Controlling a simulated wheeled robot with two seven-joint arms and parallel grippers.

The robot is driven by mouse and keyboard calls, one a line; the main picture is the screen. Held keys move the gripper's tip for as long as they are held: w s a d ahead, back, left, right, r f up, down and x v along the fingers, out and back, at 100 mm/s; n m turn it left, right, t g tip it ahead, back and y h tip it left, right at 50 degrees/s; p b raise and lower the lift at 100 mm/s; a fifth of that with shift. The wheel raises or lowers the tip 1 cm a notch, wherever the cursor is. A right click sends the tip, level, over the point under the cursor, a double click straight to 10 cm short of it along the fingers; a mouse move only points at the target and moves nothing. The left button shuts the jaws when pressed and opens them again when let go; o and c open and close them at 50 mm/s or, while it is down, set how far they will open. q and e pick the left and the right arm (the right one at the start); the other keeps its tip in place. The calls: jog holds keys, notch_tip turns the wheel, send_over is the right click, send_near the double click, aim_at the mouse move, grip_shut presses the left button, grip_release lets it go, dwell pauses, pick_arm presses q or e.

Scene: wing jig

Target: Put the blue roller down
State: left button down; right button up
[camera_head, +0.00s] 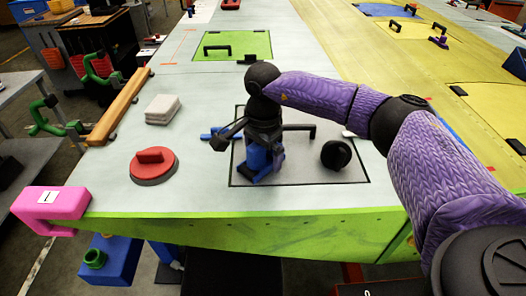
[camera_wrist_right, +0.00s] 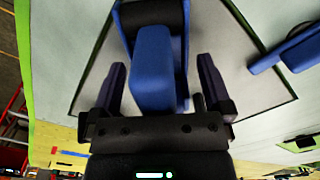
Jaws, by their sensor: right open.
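The blue roller (camera_head: 257,158) is on the grey square panel (camera_head: 310,177) near the table's front edge, directly below my right gripper (camera_head: 262,150). In the right wrist view the roller's blue handle (camera_wrist_right: 153,68) points toward the gripper, and its dark roller part is at the top of the picture. The two fingers of my right gripper (camera_wrist_right: 161,78) stand apart on either side of the handle, with gaps showing. The gripper is open. The roller's underside is hidden, so its contact with the panel cannot be seen fully. My left gripper is not in view.
A black round knob (camera_head: 336,154) and a black handle (camera_head: 302,127) are close by on the panel. Another blue object (camera_head: 212,134) lies at its left edge. A red disc (camera_head: 153,168), white stacked pads (camera_head: 162,109) and a pink clamp (camera_head: 62,204) are farther left.

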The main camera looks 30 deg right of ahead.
jog(key=shift+r, duration=0.45)
notch_tip(320, 180, up, 10)
jog(key=shift+r+p, duration=0.2)
jog(key=shift+p, duration=0.4)
jog(key=shift+r, duration=0.55)
